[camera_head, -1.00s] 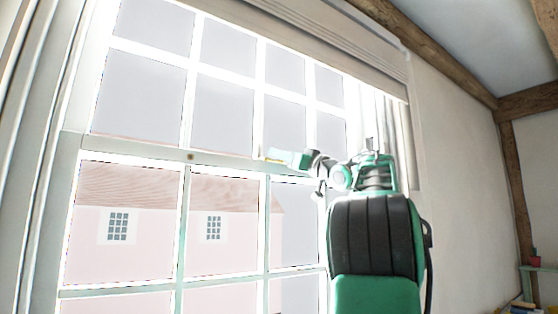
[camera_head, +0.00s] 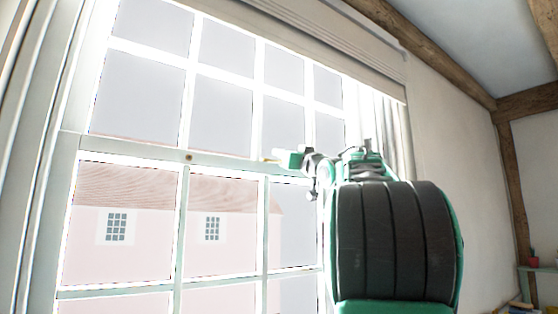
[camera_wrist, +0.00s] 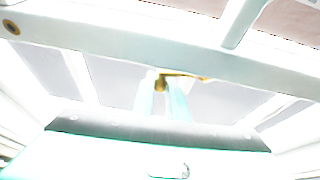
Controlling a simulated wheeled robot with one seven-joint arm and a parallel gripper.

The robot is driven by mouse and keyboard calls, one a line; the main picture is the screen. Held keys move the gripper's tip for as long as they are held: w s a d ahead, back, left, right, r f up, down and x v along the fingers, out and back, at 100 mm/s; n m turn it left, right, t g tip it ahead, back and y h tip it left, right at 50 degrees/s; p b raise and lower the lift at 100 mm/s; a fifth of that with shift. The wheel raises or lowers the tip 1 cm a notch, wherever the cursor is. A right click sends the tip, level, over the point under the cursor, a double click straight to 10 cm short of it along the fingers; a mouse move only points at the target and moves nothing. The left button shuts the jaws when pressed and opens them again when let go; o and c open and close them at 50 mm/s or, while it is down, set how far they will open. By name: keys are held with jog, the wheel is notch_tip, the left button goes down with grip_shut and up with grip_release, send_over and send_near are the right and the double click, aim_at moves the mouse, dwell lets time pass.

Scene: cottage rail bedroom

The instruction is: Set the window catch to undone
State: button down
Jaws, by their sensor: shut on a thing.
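The window catch (camera_wrist: 187,76) is a small brass piece on the pale meeting rail (camera_wrist: 110,48) of the sash window. In the wrist view its brass arm points right along the rail. My gripper (camera_wrist: 162,88) has its two pale green fingers on either side of the catch's brass left end, shut on it. In the head view my gripper (camera_head: 280,157) is at the rail right of the window's middle. Only a small brass bit of the catch shows at its tip there, and the glare makes its exact angle hard to read.
A small round brass fitting (camera_head: 188,157) sits on the rail to the left, apart from my gripper. A pale blind (camera_head: 330,50) hangs across the window top. A curtain (camera_head: 397,130) and plain wall (camera_head: 450,160) lie to the right. A shelf stands at the far right.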

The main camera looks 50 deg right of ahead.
jog(key=shift+s+a+f+m+g+h, duration=0.1)
jog(key=shift+s+a+m+g+h, duration=0.55)
jog(key=shift+m+g+h, duration=1.75)
jog(key=shift+s+a+m+g+h, duration=0.3)
jog(key=shift+a+m+g+h, duration=1.1)
jog(key=shift+g+h, duration=1.55)
jog(key=shift+s+a+f+m+g+h, duration=0.1)
jog(key=shift+s+a+m+g+h, duration=0.4)
jog(key=shift+m+g+h, duration=2.15)
jog(key=shift+n+g, duration=0.25)
jog(key=shift+g, duration=0.15)
jog(key=shift+r, duration=0.1)
jog(key=c, duration=1.7)
grip_release()
jog(key=shift+c, duration=0.2)
jog(key=shift+s+a, duration=0.1)
jog(key=shift+a, duration=0.05)
